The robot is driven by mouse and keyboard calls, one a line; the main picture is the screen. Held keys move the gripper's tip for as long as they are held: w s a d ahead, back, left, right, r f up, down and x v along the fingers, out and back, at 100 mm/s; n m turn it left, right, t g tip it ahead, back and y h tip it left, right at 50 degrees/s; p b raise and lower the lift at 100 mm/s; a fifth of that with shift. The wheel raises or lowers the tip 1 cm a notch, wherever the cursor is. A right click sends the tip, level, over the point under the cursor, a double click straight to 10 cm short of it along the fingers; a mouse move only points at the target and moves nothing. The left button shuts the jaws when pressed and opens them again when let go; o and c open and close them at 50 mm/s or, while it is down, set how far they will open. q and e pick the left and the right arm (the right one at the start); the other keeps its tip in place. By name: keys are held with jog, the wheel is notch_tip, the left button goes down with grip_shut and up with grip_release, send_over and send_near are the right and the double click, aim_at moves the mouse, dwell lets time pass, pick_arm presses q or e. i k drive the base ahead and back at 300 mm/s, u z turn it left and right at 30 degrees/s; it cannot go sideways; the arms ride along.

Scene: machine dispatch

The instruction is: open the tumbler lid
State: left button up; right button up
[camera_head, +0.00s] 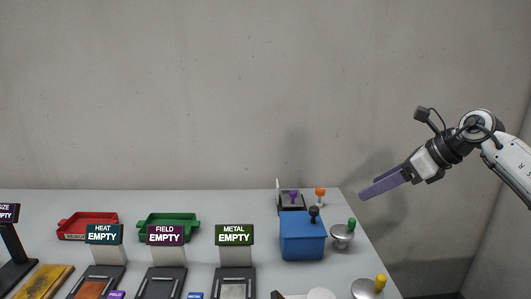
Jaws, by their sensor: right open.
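No label marks the tumbler, so I cannot tell for certain which machine it is. A blue box (302,242) with a dark knob (314,213) on top stands at the right part of the table, and its top looks closed. Behind it is a small dark-framed unit (291,203) with a purple knob, partly hidden by the blue box. My right gripper (370,191) is in the air to the right of and above the blue box, pointing left and down. It is open and empty, apart from everything. My left gripper is not in view.
A silver piece with a green knob (342,236), an orange knob (320,192) and a yellow-knobbed piece (369,288) line the table's right side. Signed stands, including METAL (234,235), a red tray (70,227) and a green tray (150,227) are left. The wall is behind.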

aim_at(301, 224)
jog(key=k, duration=0.95)
